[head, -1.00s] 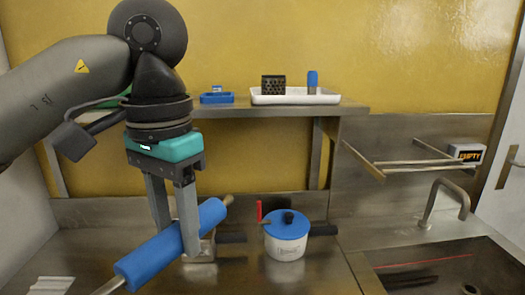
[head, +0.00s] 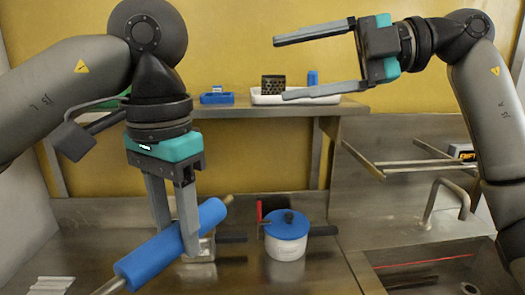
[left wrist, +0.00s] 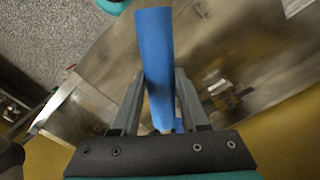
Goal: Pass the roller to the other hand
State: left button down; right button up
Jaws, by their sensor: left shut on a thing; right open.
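The roller (head: 150,259) is a blue cylinder with wooden-looking ends, held tilted above the steel counter in the head view. My left gripper (head: 177,246) points down and is shut on the roller near its upper right half. In the left wrist view the roller (left wrist: 155,60) lies between the two fingers of my left gripper (left wrist: 160,85). My right gripper (head: 279,69) is open and empty at the upper right of the head view, its fingers pointing left, well apart from the roller and higher up.
A white pot with a blue lid (head: 286,241) stands on the counter right of the roller. A sink (head: 440,265) and tap (head: 443,200) are at right.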

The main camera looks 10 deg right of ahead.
jog(key=s+a+f+g+h, duration=0.3)
jog(key=s+a+f, duration=0.1)
jog(key=a+f, duration=0.1)
jog(key=h, duration=0.4)
send_near(203, 217)
jog(key=shift+g, duration=0.3)
jog(key=x, duration=1)
jog(key=shift+w+a+f, duration=0.2)
jog(key=shift+w+f, duration=0.1)
grip_shut()
pick_arm(q)
jog(key=shift+c, duration=1.7)
grip_release()
jog(key=shift+r, duration=0.1)
